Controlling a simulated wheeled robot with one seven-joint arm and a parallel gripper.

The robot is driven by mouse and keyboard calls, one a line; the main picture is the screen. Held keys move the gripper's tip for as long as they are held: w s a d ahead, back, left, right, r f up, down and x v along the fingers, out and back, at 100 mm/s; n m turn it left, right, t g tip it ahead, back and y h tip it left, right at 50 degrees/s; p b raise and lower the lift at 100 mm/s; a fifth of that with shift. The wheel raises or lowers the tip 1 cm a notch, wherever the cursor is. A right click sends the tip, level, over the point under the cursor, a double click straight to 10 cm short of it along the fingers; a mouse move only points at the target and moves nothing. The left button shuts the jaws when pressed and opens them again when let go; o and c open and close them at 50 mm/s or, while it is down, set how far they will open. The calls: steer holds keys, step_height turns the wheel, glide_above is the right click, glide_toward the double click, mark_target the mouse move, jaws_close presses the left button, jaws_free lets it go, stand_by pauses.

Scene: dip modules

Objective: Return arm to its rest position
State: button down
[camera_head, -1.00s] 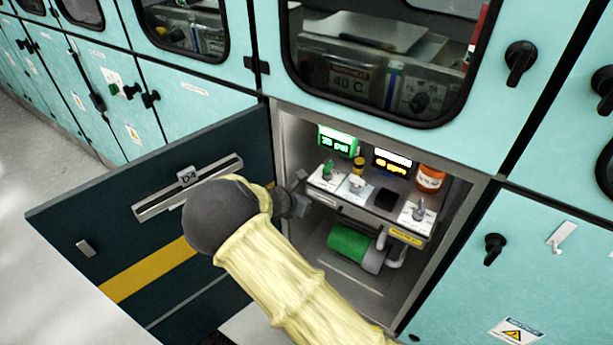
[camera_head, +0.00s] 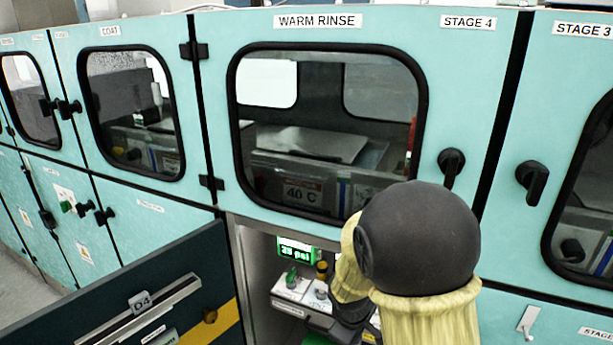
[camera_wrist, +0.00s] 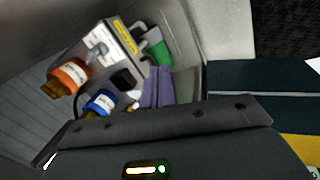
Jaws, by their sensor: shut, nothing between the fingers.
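My arm, in a pale yellow sleeve with a dark round joint (camera_head: 420,238), rises at the right of the head view in front of the open compartment (camera_head: 245,275). My gripper is largely hidden there behind the arm. In the wrist view my gripper (camera_wrist: 158,86) shows as two purple-grey fingers side by side, shut and empty. Beyond the fingers lies the panel (camera_wrist: 108,50) with an orange bottle (camera_wrist: 70,76), a blue-banded bottle (camera_wrist: 100,104) and a green cylinder (camera_wrist: 160,52). I cannot tell the exact gap between the fingers and these parts.
The dark door (camera_head: 180,300) marked D4 stands open to the left of the compartment. A green-lit 25 psi display (camera_head: 296,250) shows inside. The WARM RINSE window door (camera_head: 325,60) is closed above, with a black handle (camera_head: 451,162) close to my arm.

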steer(key=s+d+r+m+y, duration=0.1)
steer(key=s+d+r+m, duration=0.15)
steer(key=s+m, duration=0.3)
steer(key=s+d+r+m+y, duration=0.1)
steer(key=s+d+r+m, duration=0.15)
steer(key=s+m, duration=0.3)
steer(key=w+p+v, duration=0.3)
steer(key=p+v, duration=1)
steer(key=shift+s+a+r+n, duration=0.2)
steer(key=shift+a+r+n, duration=0.05)
steer(key=shift+a+n, duration=0.2)
